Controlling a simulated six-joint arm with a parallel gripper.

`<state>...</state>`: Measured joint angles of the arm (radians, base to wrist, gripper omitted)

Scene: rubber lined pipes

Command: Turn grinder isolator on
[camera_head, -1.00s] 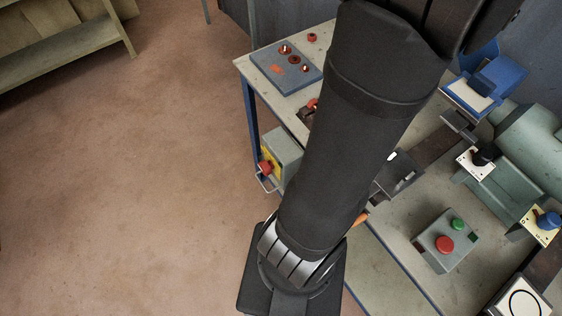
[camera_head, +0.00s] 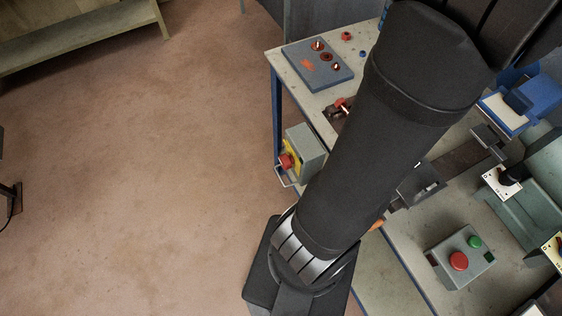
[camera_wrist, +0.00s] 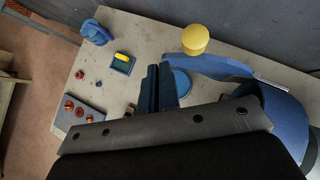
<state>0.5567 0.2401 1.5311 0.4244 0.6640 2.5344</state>
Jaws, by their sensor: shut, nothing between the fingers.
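I cannot tell for sure which control is the grinder isolator. A grey box with a red knob on a yellow plate (camera_head: 287,161) is on the bench's left side in the head view. My gripper (camera_wrist: 160,76) is shut and empty in the wrist view, above the bench top and apart from the controls seen there. The head view does not show its fingers; my arm hides part of the bench.
A grey box with red and green buttons (camera_head: 460,257) is on the bench at the lower right. A blue panel with red fittings (camera_head: 318,65) lies at the far left corner. Floor left of the bench is clear.

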